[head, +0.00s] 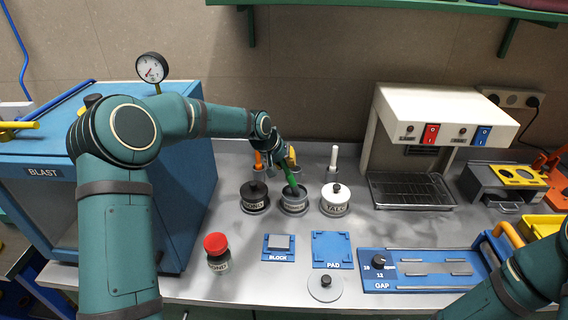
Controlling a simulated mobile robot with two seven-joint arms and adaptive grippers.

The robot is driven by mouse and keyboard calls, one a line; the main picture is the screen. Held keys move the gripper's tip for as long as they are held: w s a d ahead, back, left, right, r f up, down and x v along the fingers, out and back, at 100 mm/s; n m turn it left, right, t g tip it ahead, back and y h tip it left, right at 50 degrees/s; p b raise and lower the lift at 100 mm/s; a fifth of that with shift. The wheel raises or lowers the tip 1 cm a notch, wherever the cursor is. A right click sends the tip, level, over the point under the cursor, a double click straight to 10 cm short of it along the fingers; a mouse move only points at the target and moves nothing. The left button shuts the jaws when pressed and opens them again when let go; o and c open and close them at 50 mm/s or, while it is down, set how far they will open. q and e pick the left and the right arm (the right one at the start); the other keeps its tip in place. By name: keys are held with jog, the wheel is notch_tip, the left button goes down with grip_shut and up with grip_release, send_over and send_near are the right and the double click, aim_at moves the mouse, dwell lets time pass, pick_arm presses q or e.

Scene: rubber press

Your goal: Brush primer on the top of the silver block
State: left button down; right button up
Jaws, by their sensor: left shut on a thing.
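The silver block (279,242) sits on a blue base marked BLOCK (278,257) near the front of the bench. The pot's label is too small to read surely. A round grey lid with a black knob (325,288) lies at the bench's front edge. My right forearm shows at the lower right, but its gripper is out of the picture.
A dark-lidded pot (254,199) and a white TALC pot (335,202) flank the open pot. A red-capped bottle (217,254) stands left of the block. A blue PAD plate (333,249) and GAP fixture (415,270) lie to the right. The blue BLAST cabinet (190,190) is at left.

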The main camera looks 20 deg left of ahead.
pick_arm(q)
jog(key=shift+r+p, duration=1.5)
jog(key=shift+r, duration=1.4)
pick_arm(e)
jog(key=shift+r, duration=1.7)
